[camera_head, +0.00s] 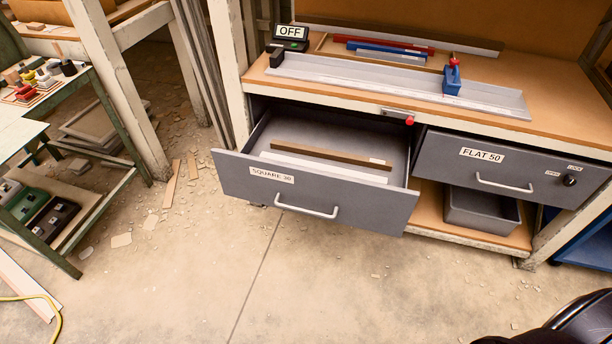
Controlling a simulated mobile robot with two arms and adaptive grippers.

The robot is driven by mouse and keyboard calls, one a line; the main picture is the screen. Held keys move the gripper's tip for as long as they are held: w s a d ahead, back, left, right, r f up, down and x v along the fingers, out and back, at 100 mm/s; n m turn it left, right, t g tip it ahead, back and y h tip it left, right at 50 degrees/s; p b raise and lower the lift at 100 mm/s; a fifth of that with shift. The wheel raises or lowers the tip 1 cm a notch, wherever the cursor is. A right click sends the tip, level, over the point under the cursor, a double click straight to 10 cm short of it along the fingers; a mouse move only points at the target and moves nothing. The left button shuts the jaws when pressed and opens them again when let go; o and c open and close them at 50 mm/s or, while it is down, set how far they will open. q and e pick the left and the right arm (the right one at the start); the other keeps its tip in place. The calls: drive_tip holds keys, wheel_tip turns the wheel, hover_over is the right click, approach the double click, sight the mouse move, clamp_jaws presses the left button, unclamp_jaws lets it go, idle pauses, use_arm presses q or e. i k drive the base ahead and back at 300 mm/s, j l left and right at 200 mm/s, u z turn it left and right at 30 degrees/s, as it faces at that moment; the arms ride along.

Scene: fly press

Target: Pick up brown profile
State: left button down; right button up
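A long thin brown profile (330,154) lies in the open left drawer (240,176) labelled "SQUARE 30". A small white tag sits near its right end. A light grey or white profile (325,168) lies beside it, nearer the drawer front. Neither of my grippers shows clearly. A dark rounded part, probably of my own body, is at the bottom right corner.
The right drawer (510,167) labelled "FLAT 50" is shut. On the bench top (560,95) are a long metal channel (400,83), a blue and red clamp (452,80), and red and blue bars (385,46). A cluttered green-framed table (105,115) stands left. The floor in front is mostly clear, with scattered chips.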

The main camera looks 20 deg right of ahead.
sight(324, 154)
drive_tip(key=i+l, duration=0.45)
drive_tip(key=l, duration=0.2)
drive_tip(key=i+l+z, duration=0.15)
drive_tip(key=i+l, duration=0.25)
drive_tip(key=l, duration=0.25)
